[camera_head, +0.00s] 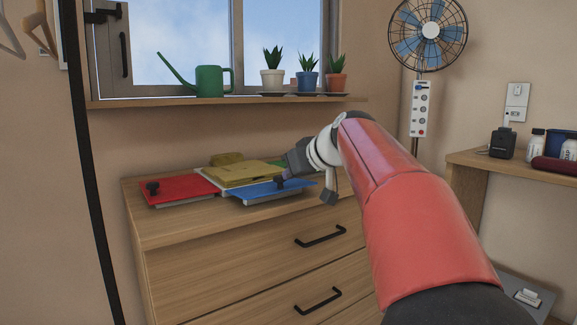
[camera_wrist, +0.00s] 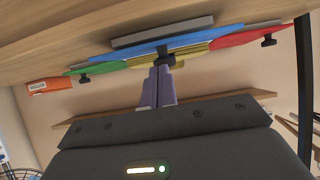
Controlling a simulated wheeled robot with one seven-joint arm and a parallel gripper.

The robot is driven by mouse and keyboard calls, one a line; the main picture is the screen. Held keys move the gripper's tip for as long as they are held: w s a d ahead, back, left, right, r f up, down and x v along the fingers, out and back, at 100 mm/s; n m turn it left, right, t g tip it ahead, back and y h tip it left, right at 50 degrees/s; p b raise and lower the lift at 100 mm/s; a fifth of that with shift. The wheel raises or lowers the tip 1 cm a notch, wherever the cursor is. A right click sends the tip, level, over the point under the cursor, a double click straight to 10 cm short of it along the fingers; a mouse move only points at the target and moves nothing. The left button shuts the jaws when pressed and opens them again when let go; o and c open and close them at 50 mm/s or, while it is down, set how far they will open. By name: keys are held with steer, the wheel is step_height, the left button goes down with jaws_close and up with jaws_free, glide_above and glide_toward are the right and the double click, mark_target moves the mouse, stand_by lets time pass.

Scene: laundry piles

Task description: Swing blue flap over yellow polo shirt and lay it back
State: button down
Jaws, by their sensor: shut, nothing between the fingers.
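The folding board lies on the dresser top, with its blue flap (camera_head: 268,191) flat at the front right. The blue flap has a black knob (camera_head: 280,182), which also shows in the wrist view (camera_wrist: 163,55). The yellow polo shirt (camera_head: 242,174) lies folded on the middle of the board, behind the blue flap; a strip of yellow shows beyond it in the wrist view (camera_wrist: 195,50). My gripper (camera_wrist: 160,70) is shut and empty, its fingertips close to the knob. I cannot tell whether they touch it. My wrist hides part of the board's right side.
The red flap (camera_head: 178,188) lies out at the left, and a green flap (camera_wrist: 100,68) lies on the opposite side. The dresser top (camera_head: 150,226) is bare in front. A sill with a green watering can (camera_head: 209,80) and potted plants runs above the board.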

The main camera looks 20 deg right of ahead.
steer(key=s+a+f+m+g+h+p, duration=0.1)
steer(key=s+f, duration=0.4)
steer(key=s, duration=0.6)
steer(key=s+a+f+m+g+h+p, duration=0.1)
steer(key=s+f+p, duration=0.3)
steer(key=s, duration=0.7)
steer(key=s+a+f+m+g+h+p, duration=0.1)
steer(key=s+a+f+g+p, duration=0.2)
steer(key=s+f, duration=0.4)
steer(key=s, duration=0.4)
steer(key=shift+s+a+f+m+g+h+p, duration=0.15)
steer(key=shift+f+m+g+h+p, duration=0.15)
steer(key=shift+f+p, duration=0.1)
